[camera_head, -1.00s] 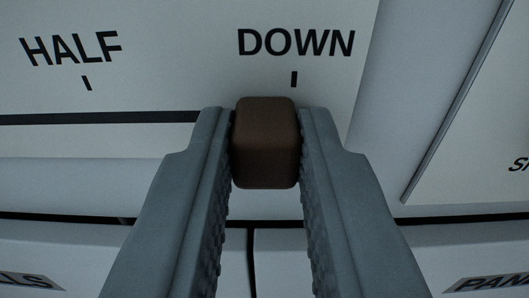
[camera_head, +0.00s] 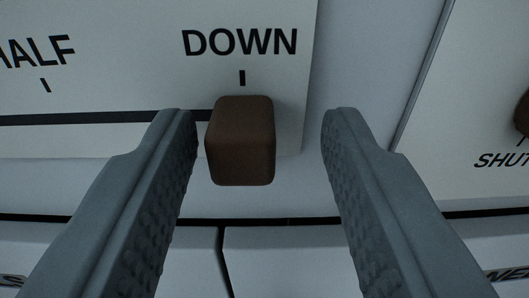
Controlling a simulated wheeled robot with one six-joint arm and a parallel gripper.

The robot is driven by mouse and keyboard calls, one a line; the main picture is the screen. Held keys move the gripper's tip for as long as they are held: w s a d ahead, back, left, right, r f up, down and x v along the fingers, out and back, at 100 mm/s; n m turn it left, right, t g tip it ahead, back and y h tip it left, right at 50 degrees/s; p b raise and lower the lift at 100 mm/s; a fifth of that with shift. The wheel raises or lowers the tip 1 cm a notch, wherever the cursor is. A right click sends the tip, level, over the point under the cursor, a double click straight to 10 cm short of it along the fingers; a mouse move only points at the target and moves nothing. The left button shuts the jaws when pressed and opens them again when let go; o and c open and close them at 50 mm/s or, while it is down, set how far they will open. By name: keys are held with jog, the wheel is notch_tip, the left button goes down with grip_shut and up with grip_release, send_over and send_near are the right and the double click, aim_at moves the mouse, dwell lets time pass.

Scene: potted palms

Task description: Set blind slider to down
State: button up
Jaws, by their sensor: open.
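The blind slider's brown knob (camera_head: 240,142) sits under the tick of the DOWN label (camera_head: 240,42), at the right end of the black slot (camera_head: 90,118) in the white panel. My gripper (camera_head: 260,118) is open, with one finger on each side of the knob. The left finger is close to the knob; whether it touches cannot be told. A clear gap lies between the knob and the right finger. The HALF label (camera_head: 38,52) is at the left, cut by the picture's edge.
Another panel (camera_head: 480,110) stands at the right, with part of a brown knob (camera_head: 522,113) above a label reading SHUT, which is cut off. Below run a dark seam and pale panels (camera_head: 110,250) with partly visible labels.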

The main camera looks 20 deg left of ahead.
jog(key=v, duration=1.7)
jog(key=shift+s+d+r, duration=0.1)
jog(key=shift+s, duration=0.05)
jog(key=s+a+r+m+h, duration=0.1)
jog(key=s+a+r+h, duration=0.2)
jog(key=s+r, duration=0.7)
jog(key=s+a+r+m+h, duration=0.15)
jog(key=s+r, duration=0.45)
jog(key=r, duration=0.7)
jog(key=s+a+r, duration=0.2)
jog(key=s, duration=0.6)
jog(key=s+a+r, duration=0.2)
jog(key=s+r, duration=0.1)
jog(key=s, duration=0.5)
jog(key=s+a+r, duration=0.2)
jog(key=s+r, duration=0.1)
jog(key=s, duration=0.5)
jog(key=shift+s+m, duration=0.3)
jog(key=shift+m, duration=0.05)
jog(key=shift+r+h, duration=0.1)
jog(key=shift+h, duration=0.15)
